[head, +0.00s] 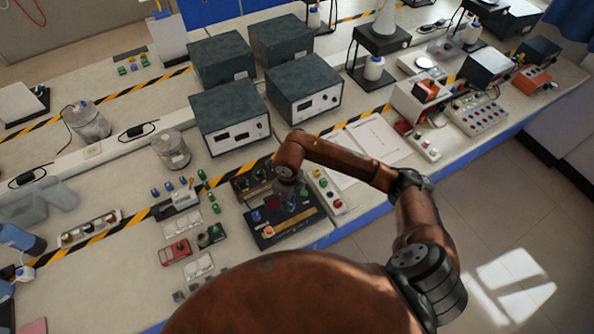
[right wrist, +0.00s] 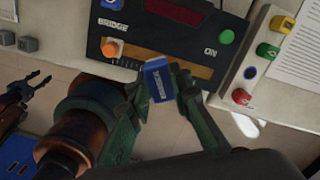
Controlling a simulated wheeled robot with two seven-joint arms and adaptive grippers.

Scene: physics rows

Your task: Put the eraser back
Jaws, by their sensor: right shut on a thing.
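The eraser (right wrist: 158,82), a small blue block with a white label and a pale part, shows in the right wrist view. My right gripper (right wrist: 158,77) is shut on it, one finger on each side. The eraser is in front of the near edge of a black panel device (right wrist: 120,47); I cannot tell whether they touch. In the head view my right gripper (head: 289,190) hangs over this device, and the eraser cannot be made out there. My left gripper (right wrist: 24,97) shows at the left of the right wrist view, its fingers apart and nothing between them.
A button strip (head: 327,190) stands right of the device and papers (head: 375,140) lie beyond it. Grey instrument boxes (head: 230,115) stand behind. Small parts and a red meter (head: 175,252) lie to the left. The bench's front edge is close.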

